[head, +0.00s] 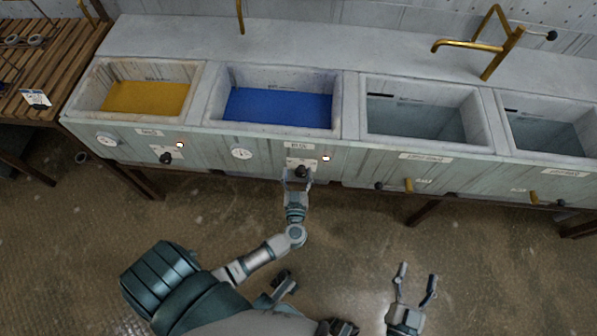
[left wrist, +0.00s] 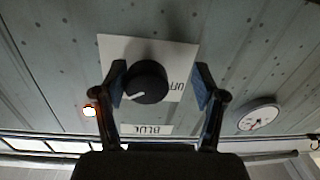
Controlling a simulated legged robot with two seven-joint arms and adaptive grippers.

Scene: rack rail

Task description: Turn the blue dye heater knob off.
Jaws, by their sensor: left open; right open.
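The blue dye heater knob (head: 302,172) is black and round, on the front panel below the blue vat (head: 277,107). In the left wrist view the knob (left wrist: 146,83) sits on a white plate with a white pointer line toward its lower left. The word OFF shows to its right, upside down. A BLUE label (left wrist: 147,130) is below it. My left gripper (head: 298,178) is open at the knob, with a finger (left wrist: 205,85) on either side and gaps between. A lit lamp (head: 326,158) glows beside the knob plate. My right gripper (head: 415,278) is open and empty over the floor.
A yellow vat (head: 145,97) with its own knob (head: 166,158) and lit lamp is to the left. Two grey vats (head: 425,118) with brass taps (head: 409,185) are to the right. A dial gauge (head: 241,154) is left of the blue knob. Floor in front is clear.

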